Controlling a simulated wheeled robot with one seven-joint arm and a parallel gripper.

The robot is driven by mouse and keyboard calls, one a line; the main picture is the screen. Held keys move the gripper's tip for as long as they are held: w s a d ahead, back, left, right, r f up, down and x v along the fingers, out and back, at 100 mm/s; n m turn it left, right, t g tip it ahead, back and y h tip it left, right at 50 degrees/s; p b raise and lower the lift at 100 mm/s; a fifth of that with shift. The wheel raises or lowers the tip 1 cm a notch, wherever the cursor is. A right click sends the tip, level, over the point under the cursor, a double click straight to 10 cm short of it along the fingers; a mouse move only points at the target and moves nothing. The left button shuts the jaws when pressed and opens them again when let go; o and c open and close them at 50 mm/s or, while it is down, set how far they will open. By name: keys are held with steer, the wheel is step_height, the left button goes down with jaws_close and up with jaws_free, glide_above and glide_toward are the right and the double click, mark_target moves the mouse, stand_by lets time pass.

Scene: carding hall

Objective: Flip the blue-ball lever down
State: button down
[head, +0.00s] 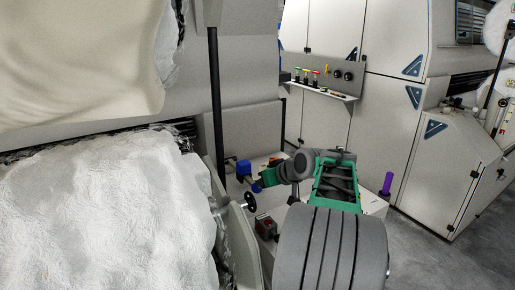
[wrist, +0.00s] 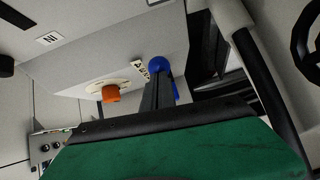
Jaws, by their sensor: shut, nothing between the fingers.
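In the wrist view a round blue ball (wrist: 157,64) shows just past the tips of my gripper (wrist: 159,80). The dark fingers are closed together and hold nothing. They overlap the ball's lower edge in the picture; I cannot tell whether they touch it. More blue shows beside the fingers. In the head view my gripper (head: 259,185) reaches left, over a pale machine panel. A small blue patch lies at its tip, and a larger blue piece (head: 243,168) stands just above and left. The lever's shaft and tilt are hidden or too small to tell.
An orange knob (wrist: 111,93) on a pale plate sits left of the fingers. A black handwheel (head: 249,202) and a dark box with a red button (head: 266,227) are close below my gripper. A purple handle (head: 387,183) stands to the right. White fibre (head: 100,215) fills the left.

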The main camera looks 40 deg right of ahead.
steer(key=shift+s+f, duration=0.15)
steer(key=shift+f, duration=0.45)
steer(key=r+p+v, duration=0.1)
steer(key=v, duration=0.5)
steer(key=w+r+p+v, duration=0.1)
steer(key=p+v, duration=0.1)
steer(key=v, duration=0.5)
steer(key=shift+d+r, duration=0.2)
steer(key=shift+d, duration=0.1)
steer(key=shift+w, duration=0.15)
